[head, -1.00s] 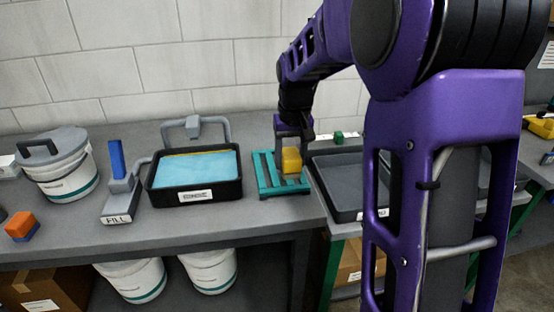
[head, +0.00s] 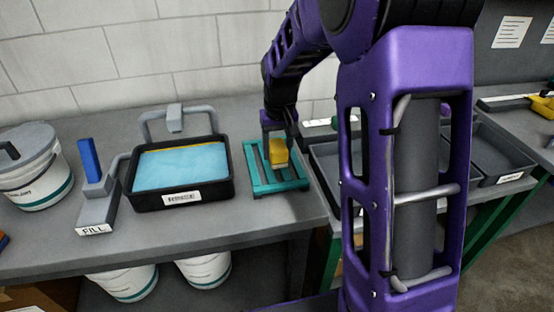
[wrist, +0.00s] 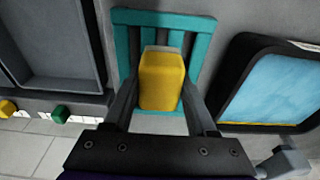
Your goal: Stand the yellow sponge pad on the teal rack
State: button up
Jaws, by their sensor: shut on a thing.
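The yellow sponge pad (head: 279,152) is between the fingers of my gripper (head: 279,141), which is shut on it. The teal rack (head: 279,187) stands on the bench, right of the black basin. The pad is over the rack's slats in the head view. In the wrist view the pad (wrist: 161,82) is between the two dark fingers of my gripper (wrist: 162,88), with the teal rack (wrist: 190,24) behind it. I cannot tell whether the pad's lower end touches the rack.
A black basin (head: 225,190) of blue water, with a grey spout frame (head: 174,118), stands left of the rack. A FILL lever (head: 97,205) is farther left. A dark grey tray (head: 324,155) is right of the rack. The bench front edge is clear.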

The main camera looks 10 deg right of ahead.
aim_at(277, 160)
jog(key=shift+f, duration=1.7)
jog(key=shift+f, duration=0.15)
jog(key=o, duration=1.2)
jog(key=r, duration=0.4)
jog(key=s+r, duration=0.1)
jog(key=r, duration=0.3)
jog(key=r+p, duration=0.1)
jog(key=r, duration=0.3)
jog(key=shift+s+r, duration=0.1)
jog(key=shift+s, duration=0.25)
